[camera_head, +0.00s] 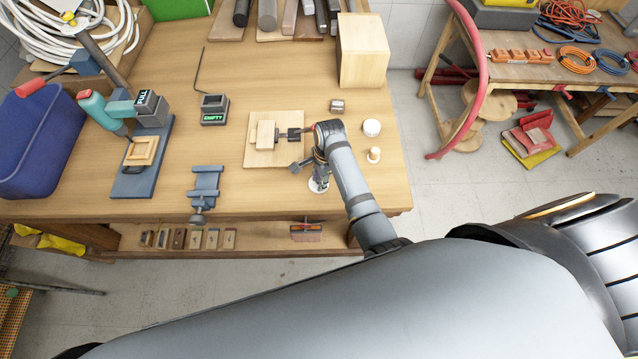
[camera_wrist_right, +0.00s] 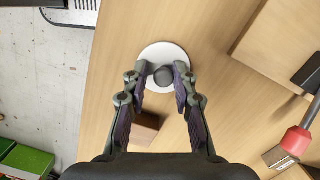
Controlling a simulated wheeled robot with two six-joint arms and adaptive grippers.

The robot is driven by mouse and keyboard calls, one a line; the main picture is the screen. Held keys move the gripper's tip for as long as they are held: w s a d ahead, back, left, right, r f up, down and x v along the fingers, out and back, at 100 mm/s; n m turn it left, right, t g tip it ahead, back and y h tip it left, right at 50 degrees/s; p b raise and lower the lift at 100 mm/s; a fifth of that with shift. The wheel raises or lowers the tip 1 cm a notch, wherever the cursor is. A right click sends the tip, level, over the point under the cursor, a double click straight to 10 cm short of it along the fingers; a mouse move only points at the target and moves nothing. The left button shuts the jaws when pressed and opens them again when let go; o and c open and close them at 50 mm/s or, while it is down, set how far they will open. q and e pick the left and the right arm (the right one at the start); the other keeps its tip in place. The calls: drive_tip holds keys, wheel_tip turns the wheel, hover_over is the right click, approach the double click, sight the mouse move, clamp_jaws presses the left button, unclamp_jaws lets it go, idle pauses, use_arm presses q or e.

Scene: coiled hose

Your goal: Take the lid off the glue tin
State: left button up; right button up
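A round white disc with a dark knob (camera_wrist_right: 163,75), seemingly the lid of the glue tin, lies below my right gripper in the wrist view. Its white rim also shows in the head view (camera_head: 318,187), near the table's front edge. The tin body under it is hidden. My right gripper (camera_wrist_right: 162,77) points down, with a fingertip on either side of the knob and a small gap at each side. It is open and holds nothing. In the head view my right gripper (camera_head: 319,178) is partly covered by its own arm. My left gripper is not in view.
A board with a wooden block (camera_head: 265,134) lies to the left of the gripper. A white round pot (camera_head: 372,128) and a wooden peg (camera_head: 374,154) stand to its right. A blue vise (camera_head: 205,185) sits further left. The table's front edge is close by.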

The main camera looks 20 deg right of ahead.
drive_tip(key=shift+s+f, duration=0.2)
drive_tip(key=shift+f, duration=0.2)
clamp_jaws()
drive_tip(key=shift+w+r+b, duration=0.15)
drive_tip(key=shift+r+b, duration=0.15)
drive_tip(key=shift+b, duration=0.1)
drive_tip(key=s+d+r+b, duration=0.1)
drive_tip(key=s+d+r, duration=0.2)
drive_tip(key=d+r, duration=0.9)
drive_tip(key=shift+d+r, duration=0.4)
drive_tip(key=shift+d, duration=0.35)
drive_tip(key=shift+s, duration=0.1)
